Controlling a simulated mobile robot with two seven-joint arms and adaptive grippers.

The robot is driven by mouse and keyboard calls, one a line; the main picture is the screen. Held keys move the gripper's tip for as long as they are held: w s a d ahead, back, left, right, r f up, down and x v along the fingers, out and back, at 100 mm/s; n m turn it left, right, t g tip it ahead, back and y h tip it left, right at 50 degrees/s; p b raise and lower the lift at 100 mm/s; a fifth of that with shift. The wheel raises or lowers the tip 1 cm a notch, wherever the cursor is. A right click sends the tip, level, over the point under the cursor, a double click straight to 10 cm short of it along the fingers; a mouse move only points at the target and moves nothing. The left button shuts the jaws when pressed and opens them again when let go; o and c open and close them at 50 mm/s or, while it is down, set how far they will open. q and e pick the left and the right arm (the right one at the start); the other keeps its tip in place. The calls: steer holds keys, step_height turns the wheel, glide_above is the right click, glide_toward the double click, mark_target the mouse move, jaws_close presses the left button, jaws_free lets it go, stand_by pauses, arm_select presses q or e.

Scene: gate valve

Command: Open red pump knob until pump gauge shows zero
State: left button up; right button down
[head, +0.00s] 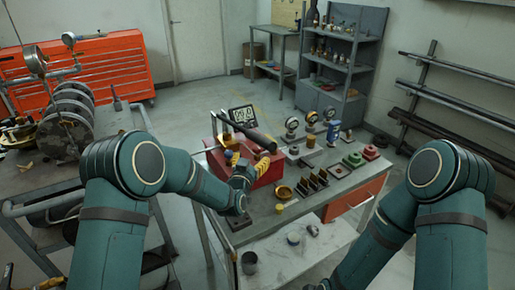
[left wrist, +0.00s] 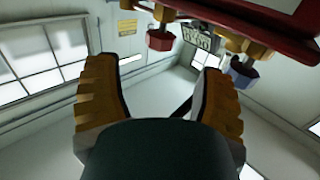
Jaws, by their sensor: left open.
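A red pump (head: 268,172) with a black bar handle (head: 253,134) stands on the workbench. A dark gauge display (head: 242,115) with pale digits sits behind it; I cannot read the value. In the left wrist view a red knob (left wrist: 160,40) hangs from a brass fitting, beyond and between the fingers, near the top. A blue knob (left wrist: 243,75) shows to its right, and the gauge display (left wrist: 197,38) between them. My right gripper is out of view.
Several small gauges (head: 291,125), valves and fittings stand on the bench right of the pump. A cart with metal discs (head: 70,118) is at left. Pipe racks (head: 450,95) line the right wall.

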mark_target(256, 149)
arm_select(q)
steer(key=x, duration=0.7)
steer(key=shift+w+d+b, duration=0.1)
steer(key=shift+w+b, duration=0.2)
steer(key=shift+b, duration=0.05)
steer(key=c, duration=1.2)
